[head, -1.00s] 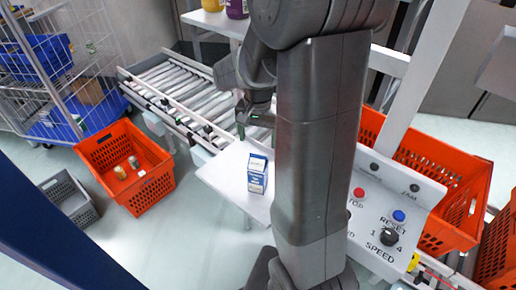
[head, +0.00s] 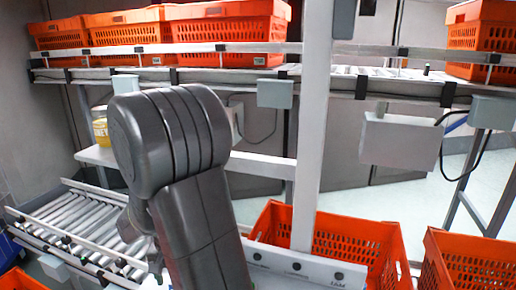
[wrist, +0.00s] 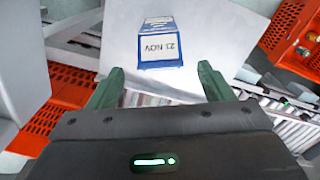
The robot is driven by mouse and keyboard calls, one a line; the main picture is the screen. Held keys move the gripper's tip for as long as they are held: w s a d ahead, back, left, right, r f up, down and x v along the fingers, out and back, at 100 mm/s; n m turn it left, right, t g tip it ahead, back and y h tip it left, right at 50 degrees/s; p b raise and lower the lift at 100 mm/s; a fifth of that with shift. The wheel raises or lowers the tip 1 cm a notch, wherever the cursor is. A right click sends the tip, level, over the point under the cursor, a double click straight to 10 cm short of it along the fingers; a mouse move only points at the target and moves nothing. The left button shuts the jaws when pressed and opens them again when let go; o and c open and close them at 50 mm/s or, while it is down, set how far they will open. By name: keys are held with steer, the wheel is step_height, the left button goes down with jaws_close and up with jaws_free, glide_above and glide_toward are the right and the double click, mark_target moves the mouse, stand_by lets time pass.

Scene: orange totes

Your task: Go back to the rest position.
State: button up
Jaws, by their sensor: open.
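My gripper (wrist: 158,88) shows in the wrist view with its two green fingers apart and nothing between them. In the head view my arm fills the left middle, and the gripper and the carton are out of sight.
A roller conveyor (head: 75,225) lies at the lower left. Orange totes (head: 350,240) stand at the lower right, and more totes (head: 225,30) sit on a raised conveyor behind. A white post (head: 313,130) rises in the middle. A yellow jar (head: 101,130) stands on a shelf.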

step_height(320, 180, down, 6)
steer(key=shift+f, duration=0.1)
steer(key=shift+r, duration=1.3)
